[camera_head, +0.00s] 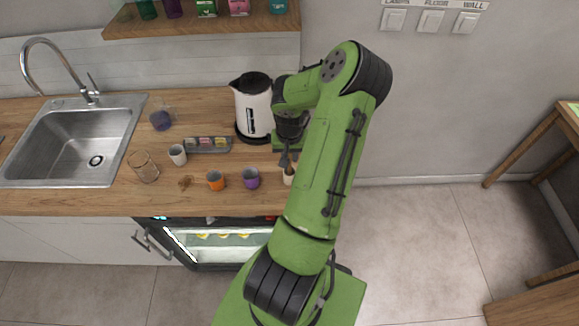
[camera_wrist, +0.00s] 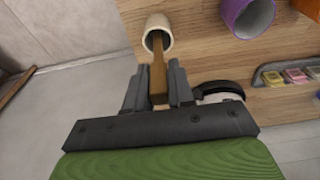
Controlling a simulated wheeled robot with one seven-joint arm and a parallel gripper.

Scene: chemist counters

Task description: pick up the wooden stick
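The wooden stick (camera_wrist: 158,75) is brown and stands with one end inside a white cup (camera_wrist: 158,27) in the wrist view. My gripper (camera_wrist: 159,72) has one dark finger on each side of the stick. The fingers are close together, and the stick fills the gap between them, so the gripper looks shut on it. In the head view my gripper (camera_head: 288,160) points down over the white cup (camera_head: 288,177) near the counter's front right end. The arm partly hides the cup there, and the stick cannot be made out.
A purple cup (camera_head: 251,179) and an orange cup (camera_head: 215,181) stand left of the white cup. A white kettle (camera_head: 253,108) stands behind, near a grey tray (camera_head: 222,147). The counter (camera_head: 110,200) ends just right of the white cup, with open floor beyond.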

